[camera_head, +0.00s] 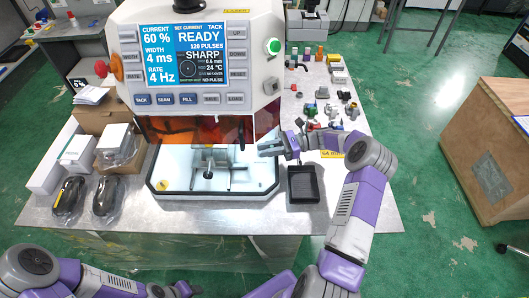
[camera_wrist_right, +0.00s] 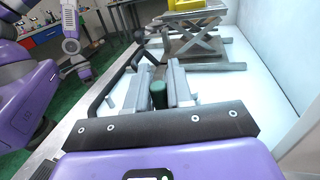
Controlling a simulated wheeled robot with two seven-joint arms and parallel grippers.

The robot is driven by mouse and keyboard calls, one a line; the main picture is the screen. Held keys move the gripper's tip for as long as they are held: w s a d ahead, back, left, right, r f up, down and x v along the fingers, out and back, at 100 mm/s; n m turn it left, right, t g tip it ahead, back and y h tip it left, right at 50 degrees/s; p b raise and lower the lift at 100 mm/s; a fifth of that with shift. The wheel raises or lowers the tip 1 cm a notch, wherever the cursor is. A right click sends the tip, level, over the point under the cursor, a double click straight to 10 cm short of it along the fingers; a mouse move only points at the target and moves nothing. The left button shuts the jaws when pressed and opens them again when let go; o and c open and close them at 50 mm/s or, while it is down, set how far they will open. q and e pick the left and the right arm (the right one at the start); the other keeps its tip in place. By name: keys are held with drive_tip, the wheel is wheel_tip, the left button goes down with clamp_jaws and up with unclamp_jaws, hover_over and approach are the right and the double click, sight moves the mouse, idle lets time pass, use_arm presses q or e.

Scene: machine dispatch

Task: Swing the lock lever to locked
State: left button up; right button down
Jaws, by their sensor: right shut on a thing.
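My right gripper (camera_head: 268,148) reaches from the right into the front right side of the machine's open chamber (camera_head: 168,180). In the right wrist view its two grey fingers (camera_wrist_right: 166,88) are shut on a dark green cylindrical grip (camera_wrist_right: 160,96). This looks like the handle of the lock lever; the rest of the lever is hidden by the fingers and the gripper body, so I cannot tell its angle.
A metal fixture (camera_head: 208,173) stands in the chamber. A black tray (camera_head: 302,184) lies just right of the machine, and several small parts (camera_head: 325,108) lie behind it. A cardboard box (camera_head: 103,120) and two dark wrapped items (camera_head: 70,195) sit on the left.

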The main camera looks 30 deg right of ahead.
drive_tip(key=shift+w+d+n+g+y+b, duration=0.15)
drive_tip(key=shift+n+g+b, duration=0.35)
drive_tip(key=shift+g, duration=0.35)
drive_tip(key=shift+s+d+n+g+y+b, duration=0.15)
drive_tip(key=shift+n+g+b, duration=0.15)
drive_tip(key=shift+n+g, duration=0.45)
drive_tip(key=shift+w+g, duration=0.1)
drive_tip(key=shift+g, duration=0.2)
drive_tip(key=c, duration=1.1)
unclamp_jaws()
drive_tip(key=d+b, duration=0.2)
drive_tip(key=d, duration=0.5)
drive_tip(key=shift+s+d, duration=0.3)
drive_tip(key=shift+s, duration=0.05)
